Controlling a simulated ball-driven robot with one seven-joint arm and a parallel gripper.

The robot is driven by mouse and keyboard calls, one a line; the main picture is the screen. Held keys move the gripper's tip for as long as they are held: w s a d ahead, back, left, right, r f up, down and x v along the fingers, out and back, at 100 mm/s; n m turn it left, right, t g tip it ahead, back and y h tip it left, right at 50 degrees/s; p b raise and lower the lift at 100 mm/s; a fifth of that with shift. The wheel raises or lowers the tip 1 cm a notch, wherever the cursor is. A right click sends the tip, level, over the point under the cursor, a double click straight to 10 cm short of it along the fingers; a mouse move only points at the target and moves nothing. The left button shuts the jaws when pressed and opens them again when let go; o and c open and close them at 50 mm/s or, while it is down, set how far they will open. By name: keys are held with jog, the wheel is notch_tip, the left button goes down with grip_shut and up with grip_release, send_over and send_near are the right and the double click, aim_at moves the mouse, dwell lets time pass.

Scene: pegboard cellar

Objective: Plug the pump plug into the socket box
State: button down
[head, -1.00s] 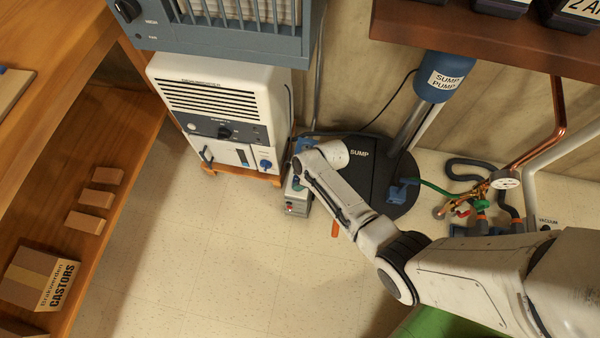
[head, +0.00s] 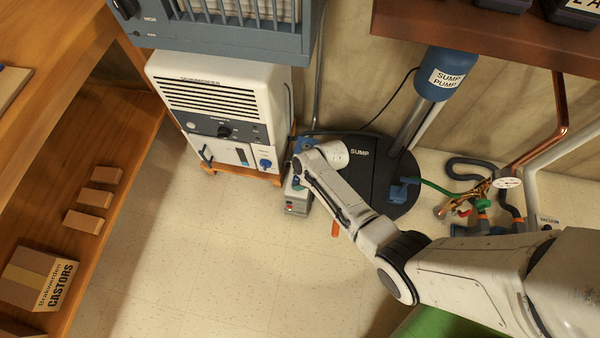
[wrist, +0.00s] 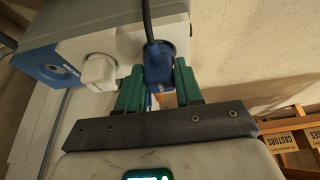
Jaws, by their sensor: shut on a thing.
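The socket box (head: 298,203) is a small grey box with a red switch, on the floor beside the white dehumidifier. In the wrist view its pale face (wrist: 128,45) carries a white plug (wrist: 100,72) on the left. The blue pump plug (wrist: 157,62), with a dark cable running up from it, is at a round dark opening right of the white plug. My gripper (wrist: 158,75) is shut on the pump plug, one green finger on each side. The wrist view does not show how deep the plug sits. In the head view my arm hides the plug.
The dehumidifier (head: 215,110) stands close to the box's left. The sump lid (head: 365,185) and blue sump pump (head: 445,78) are to the right, with hoses and valves beyond. An orange item (head: 335,228) lies near my arm. The floor at centre left is clear.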

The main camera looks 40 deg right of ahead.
jog(key=shift+f+b, duration=0.45)
jog(key=shift+f, duration=0.15)
dwell(0.7)
jog(key=shift+r, duration=0.15)
dwell(0.7)
jog(key=c, duration=0.7)
grip_release()
jog(key=shift+o, duration=0.5)
jog(key=o, duration=0.4)
jog(key=shift+o, duration=0.2)
jog(key=shift+r+p, duration=3.45)
jog(key=shift+r, duration=0.05)
